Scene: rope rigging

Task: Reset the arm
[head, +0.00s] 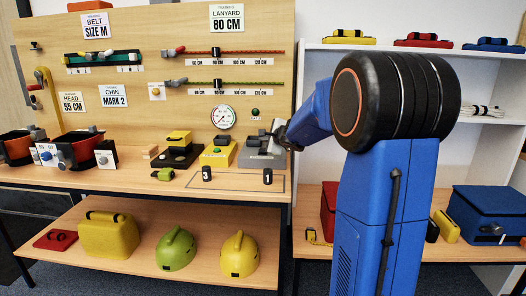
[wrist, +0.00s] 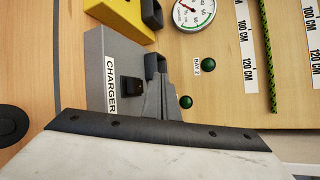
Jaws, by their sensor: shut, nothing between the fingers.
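My blue arm reaches left from the large black joint in the head view. My gripper (head: 277,128) is small there, just above and in front of the grey charger (head: 262,150) at the right end of the workbench. In the wrist view, my gripper (wrist: 160,85) shows as grey fingers closed together, with nothing between them. The fingers overlap the edge of the grey charger (wrist: 103,85), which carries a label and a black switch (wrist: 132,85). I cannot tell whether they touch it.
A yellow unit (head: 218,153) stands left of the charger. A round gauge (head: 222,117) and green buttons are on the wooden panel behind. Black markers numbered 3 (head: 206,174) and 1 (head: 267,177) stand near the bench front. Helmets (head: 239,254) lie on the lower shelf.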

